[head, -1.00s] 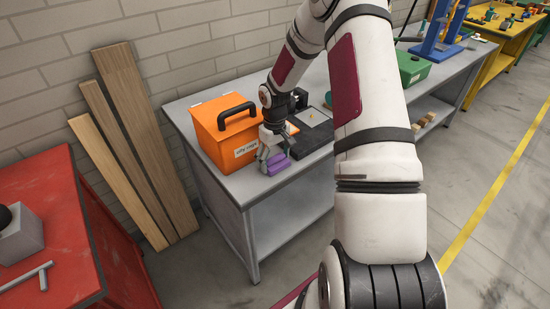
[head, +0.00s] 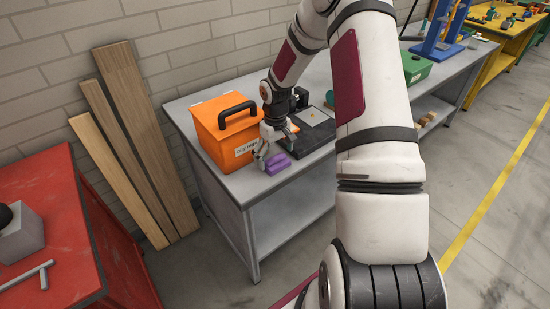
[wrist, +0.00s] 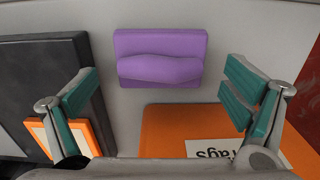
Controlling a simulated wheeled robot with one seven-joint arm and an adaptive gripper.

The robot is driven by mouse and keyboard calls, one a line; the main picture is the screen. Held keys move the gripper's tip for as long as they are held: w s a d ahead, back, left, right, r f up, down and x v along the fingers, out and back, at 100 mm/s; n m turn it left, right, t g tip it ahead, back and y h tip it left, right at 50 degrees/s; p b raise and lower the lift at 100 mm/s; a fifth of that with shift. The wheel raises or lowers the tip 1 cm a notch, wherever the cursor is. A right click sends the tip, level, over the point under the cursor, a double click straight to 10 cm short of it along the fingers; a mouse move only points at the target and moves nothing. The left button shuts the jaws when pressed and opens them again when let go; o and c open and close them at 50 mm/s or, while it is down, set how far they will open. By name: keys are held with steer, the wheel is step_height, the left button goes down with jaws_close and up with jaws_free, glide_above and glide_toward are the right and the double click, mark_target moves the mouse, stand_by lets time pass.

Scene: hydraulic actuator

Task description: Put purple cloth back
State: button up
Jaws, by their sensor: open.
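The purple cloth (head: 278,164) lies folded on the grey workbench, in front of the orange box. It also shows in the wrist view (wrist: 160,57), flat near the top middle. My gripper (head: 276,150) is open and empty, just above and behind the cloth. In the wrist view its teal-padded fingers (wrist: 160,98) are spread wide, and the cloth lies beyond and between them. The orange box (head: 216,142) has a black handle and a white label, partly hidden by my gripper; its lid looks closed.
The grey workbench (head: 252,191) has its front edge close to the cloth. A black tray-like plate (head: 310,137) lies right of the box. A green box (head: 415,68) stands farther along the bench. Wooden planks (head: 135,140) lean on the wall beside a red bench (head: 60,215).

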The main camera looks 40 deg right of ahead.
step_height(320, 180, up, 11)
step_height(320, 180, up, 9)
steer(key=h, duration=0.1)
glide_above(275, 156)
steer(key=s+a, duration=0.3)
steer(key=a, duration=0.2)
steer(key=s+a+r+t+h, duration=0.1)
steer(key=s+a+r+t, duration=0.1)
steer(key=s+a+r, duration=0.6)
steer(key=s+a+r+t+y, duration=0.1)
steer(key=s+a+r, duration=0.2)
steer(key=s, duration=0.4)
steer(key=s+a+r+t, duration=0.2)
steer(key=s+a+r, duration=0.1)
steer(key=s, duration=0.4)
steer(key=shift+a+t+y+b, duration=0.3)
steer(key=shift+a+y, duration=0.1)
steer(key=shift+a, duration=0.2)
steer(key=shift+c, duration=0.6)
